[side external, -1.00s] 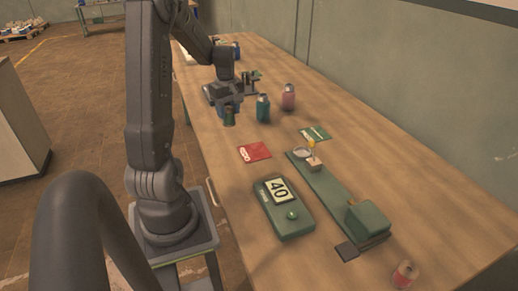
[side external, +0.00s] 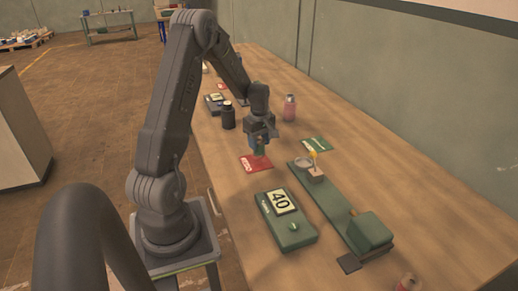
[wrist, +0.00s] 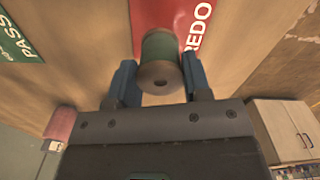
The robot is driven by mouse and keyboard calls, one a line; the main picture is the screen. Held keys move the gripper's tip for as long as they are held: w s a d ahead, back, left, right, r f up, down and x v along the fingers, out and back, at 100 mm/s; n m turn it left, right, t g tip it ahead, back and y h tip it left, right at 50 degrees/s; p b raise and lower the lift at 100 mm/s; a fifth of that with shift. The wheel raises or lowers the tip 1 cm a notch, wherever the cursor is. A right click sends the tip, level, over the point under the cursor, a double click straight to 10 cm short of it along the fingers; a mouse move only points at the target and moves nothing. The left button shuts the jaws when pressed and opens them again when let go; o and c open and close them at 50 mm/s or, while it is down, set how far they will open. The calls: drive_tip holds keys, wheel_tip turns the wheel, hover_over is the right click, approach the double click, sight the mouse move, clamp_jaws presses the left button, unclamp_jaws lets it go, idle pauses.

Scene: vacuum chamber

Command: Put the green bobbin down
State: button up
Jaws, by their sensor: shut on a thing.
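My gripper (side external: 260,148) is shut on the green bobbin (wrist: 160,47), with one blue finger on each side of it in the wrist view. In the side view the green bobbin (side external: 260,146) hangs below the jaws, at the red card (side external: 251,164). The wrist view shows the red card (wrist: 190,14), marked REDO, behind the bobbin. I cannot tell whether the bobbin touches the card. The green card (side external: 316,145) lies to the right; in the wrist view it (wrist: 17,42) reads PASS.
A green device showing 40 (side external: 286,218) and a long green fixture (side external: 340,212) stand nearer the camera. A dark bottle (side external: 228,117) and a pink bottle (side external: 289,108) stand farther back. The table's right side is clear.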

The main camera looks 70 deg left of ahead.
sight(259, 149)
drive_tip(key=shift+f, duration=1.5)
drive_tip(key=shift+f, duration=0.1)
drive_tip(key=o, duration=1)
